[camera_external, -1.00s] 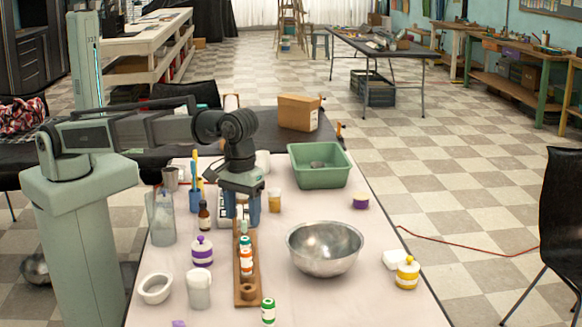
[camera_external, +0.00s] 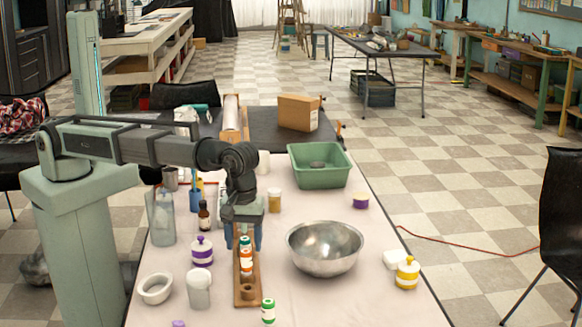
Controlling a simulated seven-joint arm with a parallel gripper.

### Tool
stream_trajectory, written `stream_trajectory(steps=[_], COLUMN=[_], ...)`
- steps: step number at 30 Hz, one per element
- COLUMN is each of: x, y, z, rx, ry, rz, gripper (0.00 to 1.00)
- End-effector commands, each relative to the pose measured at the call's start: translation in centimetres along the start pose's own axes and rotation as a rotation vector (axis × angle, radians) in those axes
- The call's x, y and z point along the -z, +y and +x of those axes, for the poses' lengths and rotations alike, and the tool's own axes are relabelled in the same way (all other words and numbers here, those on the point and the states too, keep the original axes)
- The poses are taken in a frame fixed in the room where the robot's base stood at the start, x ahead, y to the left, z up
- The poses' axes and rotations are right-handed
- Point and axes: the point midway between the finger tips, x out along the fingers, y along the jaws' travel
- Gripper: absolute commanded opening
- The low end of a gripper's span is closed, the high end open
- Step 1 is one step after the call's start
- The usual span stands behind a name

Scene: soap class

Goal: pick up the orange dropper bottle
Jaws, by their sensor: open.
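An orange and white bottle (camera_external: 246,266) with a green top stands in the wooden rack (camera_external: 247,296) on the table; I cannot tell whether it is one bottle or two close together. My gripper (camera_external: 243,246) points down over the far part of the rack. Its blue fingers are apart, one on each side of the rack, around or just behind the bottle's top. The gripper hides the far end of the rack. I cannot tell whether the fingers touch anything.
A steel bowl (camera_external: 324,248) stands right of the rack. A purple-banded bottle (camera_external: 202,251) and a white container (camera_external: 199,289) stand left. A green-labelled bottle (camera_external: 268,311) is near the rack's front. A green bin (camera_external: 320,166) sits behind.

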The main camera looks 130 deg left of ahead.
Motion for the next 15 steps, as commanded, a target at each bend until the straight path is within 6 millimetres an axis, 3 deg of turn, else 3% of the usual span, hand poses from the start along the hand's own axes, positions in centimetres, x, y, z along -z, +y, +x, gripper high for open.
stream_trajectory(steps=[15], x=[0.2], y=[0.1], z=[3.2], rx=[0.001], ry=[0.001], rz=[0.000], gripper=[0.60])
